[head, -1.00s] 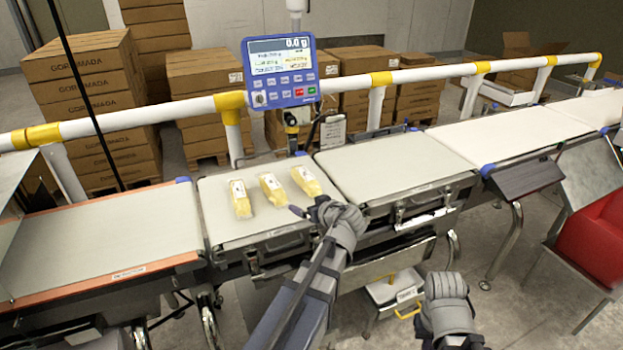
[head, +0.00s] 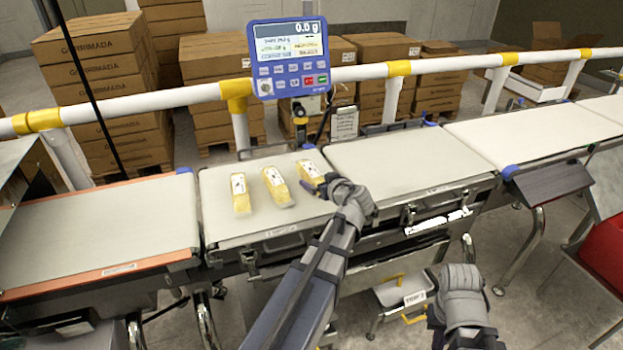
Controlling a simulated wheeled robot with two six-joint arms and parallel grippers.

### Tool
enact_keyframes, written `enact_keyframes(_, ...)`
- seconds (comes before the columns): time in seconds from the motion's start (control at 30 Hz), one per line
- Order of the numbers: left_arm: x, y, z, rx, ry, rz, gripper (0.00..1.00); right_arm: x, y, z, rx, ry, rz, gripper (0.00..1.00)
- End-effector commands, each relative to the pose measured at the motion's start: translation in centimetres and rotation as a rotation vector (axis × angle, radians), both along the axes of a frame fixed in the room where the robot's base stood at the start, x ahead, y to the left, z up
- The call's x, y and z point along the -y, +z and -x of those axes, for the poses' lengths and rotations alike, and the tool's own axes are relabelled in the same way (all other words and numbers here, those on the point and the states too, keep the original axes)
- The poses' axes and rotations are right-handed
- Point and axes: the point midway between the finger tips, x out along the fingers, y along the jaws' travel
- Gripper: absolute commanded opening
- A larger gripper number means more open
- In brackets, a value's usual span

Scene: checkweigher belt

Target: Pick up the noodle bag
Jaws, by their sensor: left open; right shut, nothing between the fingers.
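Three similar yellow noodle bags with white labels lie side by side on the weighing belt: a left one (head: 240,195), a middle one (head: 276,187) and a right one (head: 309,170). My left gripper (head: 320,188) is open at the near end of the right bag and hides part of it. One dark fingertip shows over that end; the other finger is hard to make out, and I cannot tell whether it touches the bag. My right gripper (head: 457,278) is shut and empty, low in front of the conveyor, away from the bags.
The weighing belt (head: 225,232) lies between an orange-edged belt (head: 100,225) on the left and a clear belt (head: 410,165) on the right. A blue scale display (head: 289,58) and a white rail (head: 350,74) stand behind. Stacked cartons (head: 100,80) are beyond the rail.

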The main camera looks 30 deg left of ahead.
Motion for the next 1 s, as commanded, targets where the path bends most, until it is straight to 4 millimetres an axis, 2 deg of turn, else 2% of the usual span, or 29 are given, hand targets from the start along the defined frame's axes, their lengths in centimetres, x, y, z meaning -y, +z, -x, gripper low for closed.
enact_keyframes(0.27,-0.8,-0.5,-0.8,-0.001,0.0,-0.001,1.0,0.0,-0.5,0.0,0.0,0.0,0.0,0.0)
enact_keyframes(0.6,-3.8,-2.2,-3.5,-0.001,0.001,0.001,1.0,0.0,-2.2,0.0,0.0,0.0,0.0,0.0)
enact_keyframes(0.83,-4.0,-2.1,-3.5,0.0,-0.001,0.0,1.0,0.0,-2.1,0.0,0.0,0.0,0.0,0.0)
enact_keyframes(1.0,-3.9,-2.1,-3.5,0.0,-0.001,0.0,0.82,0.0,-2.1,0.0,0.0,0.0,0.0,0.0)
